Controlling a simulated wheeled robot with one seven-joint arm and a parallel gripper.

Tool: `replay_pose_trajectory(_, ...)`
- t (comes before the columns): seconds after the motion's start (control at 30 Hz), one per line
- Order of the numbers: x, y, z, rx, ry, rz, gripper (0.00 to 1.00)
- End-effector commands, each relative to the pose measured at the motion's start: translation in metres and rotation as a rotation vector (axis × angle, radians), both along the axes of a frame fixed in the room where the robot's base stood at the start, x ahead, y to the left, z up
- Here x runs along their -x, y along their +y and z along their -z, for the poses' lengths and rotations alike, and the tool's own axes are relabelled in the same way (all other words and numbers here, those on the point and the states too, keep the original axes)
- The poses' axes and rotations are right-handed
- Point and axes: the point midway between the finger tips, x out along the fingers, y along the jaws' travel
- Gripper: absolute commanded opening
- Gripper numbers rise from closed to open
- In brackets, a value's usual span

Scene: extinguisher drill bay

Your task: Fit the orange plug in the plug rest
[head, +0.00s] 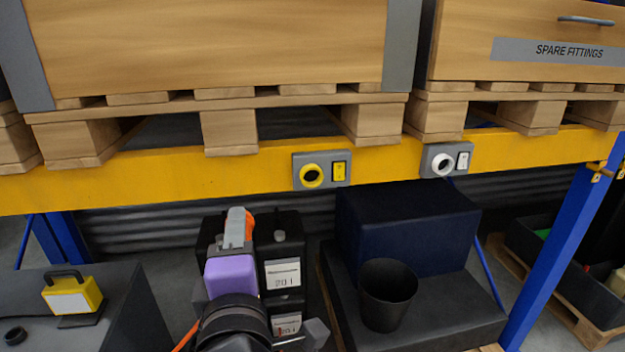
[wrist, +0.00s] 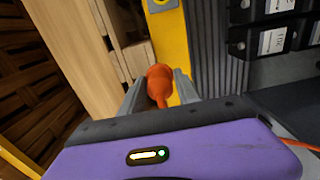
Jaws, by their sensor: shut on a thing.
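The orange plug (wrist: 160,78) is held between the two grey fingers of my gripper (wrist: 157,92), which is shut on it. In the head view the plug (head: 249,224) shows as a bit of orange beside my gripper (head: 236,228), below the yellow beam and apart from it. An orange cable shows below in the head view (head: 184,337). No part is labelled as the plug rest. A black ring (head: 14,336) on the grey top at lower left may be it. A yellow-ringed socket (head: 311,175) and a white-ringed socket (head: 438,162) sit on the beam.
The yellow beam (head: 225,177) carries pallets and wooden crates. A yellow lamp (head: 72,295) stands on the grey top (head: 120,305) at left. Black labelled boxes (head: 282,258) stand behind my gripper. A dark bin (head: 387,296) and a blue post (head: 560,255) are at right.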

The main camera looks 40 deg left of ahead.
Motion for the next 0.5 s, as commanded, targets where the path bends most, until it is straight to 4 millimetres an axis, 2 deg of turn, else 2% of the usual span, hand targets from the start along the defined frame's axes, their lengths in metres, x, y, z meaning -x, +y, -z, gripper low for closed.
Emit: replay_pose_trajectory(0.5,0.025,0.021,0.006,-0.001,-0.001,-0.001,0.00)
